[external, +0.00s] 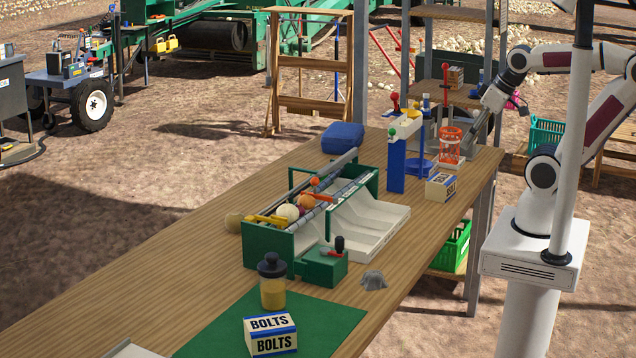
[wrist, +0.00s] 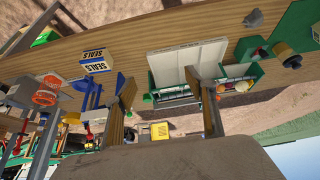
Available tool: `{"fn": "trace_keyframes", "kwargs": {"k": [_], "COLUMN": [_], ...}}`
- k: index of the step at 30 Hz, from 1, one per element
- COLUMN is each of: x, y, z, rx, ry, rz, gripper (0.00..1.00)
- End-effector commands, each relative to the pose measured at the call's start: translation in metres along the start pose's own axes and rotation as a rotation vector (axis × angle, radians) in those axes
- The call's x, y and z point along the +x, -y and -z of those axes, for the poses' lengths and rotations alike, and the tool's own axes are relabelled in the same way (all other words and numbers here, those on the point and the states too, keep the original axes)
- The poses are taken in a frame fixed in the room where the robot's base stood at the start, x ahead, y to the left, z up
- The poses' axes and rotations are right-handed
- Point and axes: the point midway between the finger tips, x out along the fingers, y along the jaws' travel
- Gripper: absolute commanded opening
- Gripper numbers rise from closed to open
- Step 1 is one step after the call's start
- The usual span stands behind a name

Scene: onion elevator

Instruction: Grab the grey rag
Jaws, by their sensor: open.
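The grey rag (external: 374,280) lies crumpled on the wooden table (external: 430,215), to the right of a small green box with a red-and-black lever (external: 325,266). In the wrist view a small dark grey lump near the top edge (wrist: 253,18) appears to be the rag. My gripper (external: 480,125) is above the far right end of the table, well away from the rag. In the wrist view its two fingers (wrist: 160,80) are spread apart with nothing between them.
A green sorter with a pale chute (external: 372,225) stands mid-table. A jar (external: 272,282) and bolts box (external: 271,335) are at the front. The table right of the rag is clear.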

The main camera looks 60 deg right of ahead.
Motion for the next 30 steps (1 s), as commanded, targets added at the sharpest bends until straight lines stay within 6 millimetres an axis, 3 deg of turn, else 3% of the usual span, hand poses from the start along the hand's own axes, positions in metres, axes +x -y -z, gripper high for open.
{"fn": "trace_keyframes", "kwargs": {"k": [8,17,30], "x": [0.018,0.058,0.125], "y": [-0.008,-0.016,0.007], "z": [0.023,0.07,0.126], "rx": [-0.055,-0.195,-0.446], "ry": [-0.025,-0.089,-0.192], "rz": [-0.038,-0.092,-0.081], "gripper": [0.55,0.55,0.55]}}
